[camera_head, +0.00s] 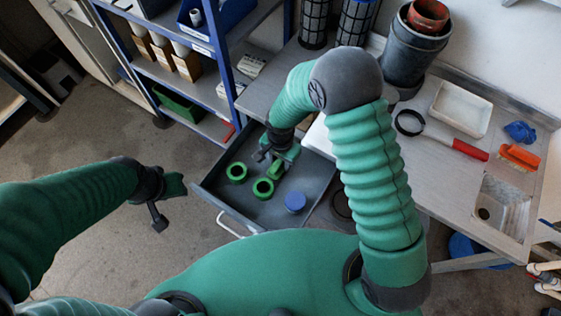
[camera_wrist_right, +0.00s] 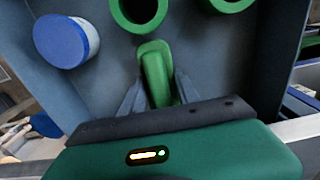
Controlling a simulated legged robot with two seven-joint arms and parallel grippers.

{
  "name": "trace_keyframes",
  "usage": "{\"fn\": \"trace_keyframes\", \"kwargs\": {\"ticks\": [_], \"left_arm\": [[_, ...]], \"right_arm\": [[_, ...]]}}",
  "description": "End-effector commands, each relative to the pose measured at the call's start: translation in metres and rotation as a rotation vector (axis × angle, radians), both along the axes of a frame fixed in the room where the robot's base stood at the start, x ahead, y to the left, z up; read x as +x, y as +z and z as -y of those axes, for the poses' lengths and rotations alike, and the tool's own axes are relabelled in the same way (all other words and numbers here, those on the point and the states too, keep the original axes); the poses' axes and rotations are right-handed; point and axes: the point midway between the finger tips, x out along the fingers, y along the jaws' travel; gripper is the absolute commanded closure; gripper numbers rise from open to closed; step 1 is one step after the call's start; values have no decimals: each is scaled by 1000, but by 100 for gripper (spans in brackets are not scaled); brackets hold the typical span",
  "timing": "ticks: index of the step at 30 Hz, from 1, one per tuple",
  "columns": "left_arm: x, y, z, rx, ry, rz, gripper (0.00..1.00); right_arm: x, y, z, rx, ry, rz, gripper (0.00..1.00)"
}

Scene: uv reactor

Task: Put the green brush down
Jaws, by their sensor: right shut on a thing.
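The green brush (camera_wrist_right: 155,70) is between the two dark fingers of my right gripper (camera_wrist_right: 153,95) in the right wrist view, and the gripper is shut on it. In the head view, the right gripper (camera_head: 271,157) is over the open grey drawer (camera_head: 222,196). The brush (camera_head: 275,168) shows just below it, near two green rings. I cannot tell whether the brush touches the drawer floor. My left gripper (camera_head: 168,203) is left of the drawer, over the floor and away from the brush; its finger opening is unclear.
The drawer holds two green rings (camera_head: 263,188) and a blue-capped round container (camera_head: 295,201). A blue shelf rack (camera_head: 222,75) stands behind it. The workbench at right carries a white tray (camera_head: 461,108), an orange brush (camera_head: 519,157) and a sink (camera_head: 500,205).

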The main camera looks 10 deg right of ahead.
Motion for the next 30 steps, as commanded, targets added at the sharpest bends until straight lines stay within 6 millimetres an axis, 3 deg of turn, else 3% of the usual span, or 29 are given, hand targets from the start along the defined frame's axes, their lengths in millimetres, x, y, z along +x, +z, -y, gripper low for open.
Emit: {"fn": "trace_keyframes", "kwargs": {"ticks": [4, 5, 9, 20, 23, 30], "left_arm": [[0, -1, 0, 0, 0, 0, 64], [0, -1, 0, 0, 0, 0, 64], [0, -1, 0, 0, 0, 0, 64], [0, 1, 0, 0, 0, 0, 64], [0, 4, 0, 0, 0, 0, 64], [0, 13, 0, 0, 0, 0, 64]], "right_arm": [[-3, -4, 1, -8, 1, -11, 100], [-4, -4, 1, -8, 1, -11, 58], [-3, -3, 1, -6, 1, -9, 41], [-2, 5, 0, -5, 0, -5, 41], [-1, 22, 0, -5, -1, -2, 41], [-2, 86, 0, -4, 0, 1, 41]]}}
